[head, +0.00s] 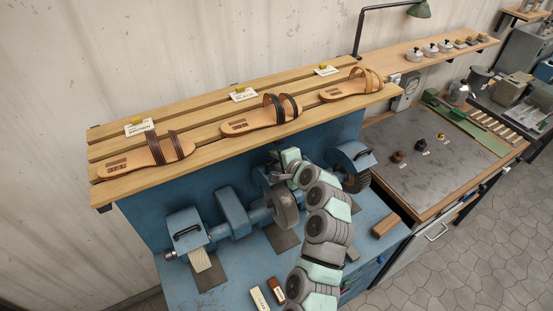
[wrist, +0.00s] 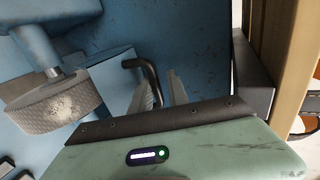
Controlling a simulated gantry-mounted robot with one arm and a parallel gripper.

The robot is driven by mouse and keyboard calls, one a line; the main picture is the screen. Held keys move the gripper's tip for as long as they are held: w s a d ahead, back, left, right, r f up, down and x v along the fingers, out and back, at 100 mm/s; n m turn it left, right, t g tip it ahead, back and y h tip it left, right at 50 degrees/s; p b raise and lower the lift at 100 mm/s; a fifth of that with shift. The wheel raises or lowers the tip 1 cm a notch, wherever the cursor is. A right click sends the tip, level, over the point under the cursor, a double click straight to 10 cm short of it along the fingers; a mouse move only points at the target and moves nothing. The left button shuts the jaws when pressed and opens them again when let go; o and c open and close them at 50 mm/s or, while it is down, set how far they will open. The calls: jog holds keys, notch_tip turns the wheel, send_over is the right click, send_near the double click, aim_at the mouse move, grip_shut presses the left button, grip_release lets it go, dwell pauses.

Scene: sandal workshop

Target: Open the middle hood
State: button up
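The middle hood is a blue box-like cover (wrist: 108,88) with a black bar handle (wrist: 145,70), seen in the wrist view. In the head view the middle hood is mostly hidden behind my arm. My gripper (wrist: 163,90) is at the handle, its two pale fingers apart with a gap between them. The handle's lower end runs down by the left finger; I cannot tell whether it lies between the fingers or touches one. In the head view my gripper (head: 268,172) is partly hidden, below the shelf edge at the blue machine.
A left hood (head: 185,228) and a right hood (head: 353,158), each with a black handle, sit on either side. A grinding wheel (head: 285,208) is near my arm and shows in the wrist view (wrist: 55,108). A wooden shelf (head: 220,108) with sandals overhangs the machine.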

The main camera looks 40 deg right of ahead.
jog(key=shift+r, duration=0.1)
jog(key=b+v, duration=0.2)
jog(key=v, duration=0.8)
jog(key=shift+s+a+r+b, duration=0.2)
jog(key=shift+s+b, duration=0.1)
jog(key=shift+b, duration=0.1)
